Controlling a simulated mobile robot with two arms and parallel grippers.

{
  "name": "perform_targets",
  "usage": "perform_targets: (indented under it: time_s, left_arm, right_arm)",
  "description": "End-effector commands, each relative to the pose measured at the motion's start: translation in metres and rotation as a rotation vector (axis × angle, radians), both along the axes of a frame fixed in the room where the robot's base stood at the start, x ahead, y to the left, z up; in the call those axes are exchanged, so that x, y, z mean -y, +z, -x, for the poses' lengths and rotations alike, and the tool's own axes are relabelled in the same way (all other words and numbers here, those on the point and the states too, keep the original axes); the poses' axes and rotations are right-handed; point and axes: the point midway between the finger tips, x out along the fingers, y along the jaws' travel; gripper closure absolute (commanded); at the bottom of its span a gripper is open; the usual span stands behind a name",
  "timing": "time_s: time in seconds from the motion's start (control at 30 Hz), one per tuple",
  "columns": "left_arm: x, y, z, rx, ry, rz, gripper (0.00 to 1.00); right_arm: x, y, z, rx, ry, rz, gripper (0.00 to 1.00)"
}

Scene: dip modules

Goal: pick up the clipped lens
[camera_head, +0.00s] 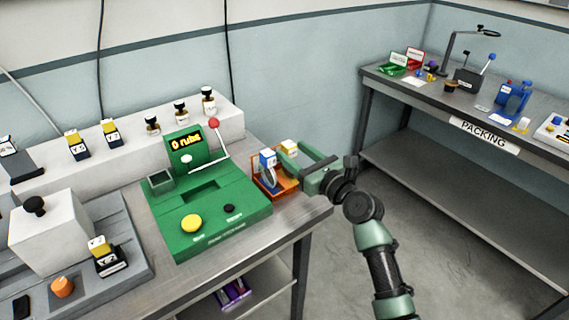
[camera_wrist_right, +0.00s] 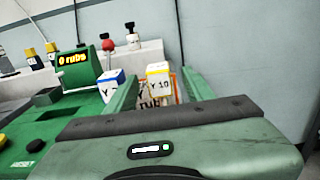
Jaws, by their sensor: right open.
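An orange tray (camera_head: 284,189) stands at the right end of the near table. In it are a white block with a blue top (camera_head: 267,158) and a white block with a yellow top (camera_head: 290,147). A pale curved part (camera_head: 271,178) shows under the blue-topped block. I cannot tell for sure which piece is the clipped lens. My right gripper (camera_head: 298,161) is open at the tray. In the right wrist view, the yellow-topped block (camera_wrist_right: 158,82), marked Y 10, appears between its fingers, and the blue-topped block (camera_wrist_right: 111,84) is left of them. I cannot tell whether the fingers touch anything.
A green machine (camera_head: 205,215) with a display, a red-knobbed lever and a yellow button stands left of the tray. Behind it is a white ledge (camera_head: 225,125) with several small modules. A grey packing table (camera_head: 440,99) is at the right, beyond open floor.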

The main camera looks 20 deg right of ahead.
Motion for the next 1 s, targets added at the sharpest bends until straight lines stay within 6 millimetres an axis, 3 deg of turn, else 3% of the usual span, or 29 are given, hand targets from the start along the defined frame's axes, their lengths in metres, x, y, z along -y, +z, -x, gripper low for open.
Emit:
perform_targets:
  time_s: [0.13,0.27,0.43,0.67,0.87,1.0]
  left_arm:
    - [0.002,0.000,0.020,-0.027,0.001,0.001,0.51]
    - [0.004,0.001,0.028,-0.039,0.001,0.003,0.51]
    - [0.004,-0.001,0.023,-0.033,0.000,0.004,0.51]
    - [0.006,0.001,0.009,-0.012,-0.001,0.007,0.51]
    - [0.006,0.001,0.009,-0.012,-0.001,0.007,0.51]
    - [0.006,0.000,0.010,-0.013,-0.002,0.006,0.51]
  right_arm:
    - [-0.007,0.002,-0.017,0.000,0.001,0.001,0.47]
    - [-0.014,0.003,-0.037,0.001,0.001,0.002,0.47]
    - [-0.020,0.001,-0.053,0.000,0.000,0.001,0.47]
    - [-0.020,0.001,-0.055,-0.001,-0.001,0.001,0.47]
    - [-0.021,0.001,-0.054,-0.001,-0.001,0.001,0.97]
    - [-0.021,0.001,-0.054,-0.001,0.000,0.001,1.00]
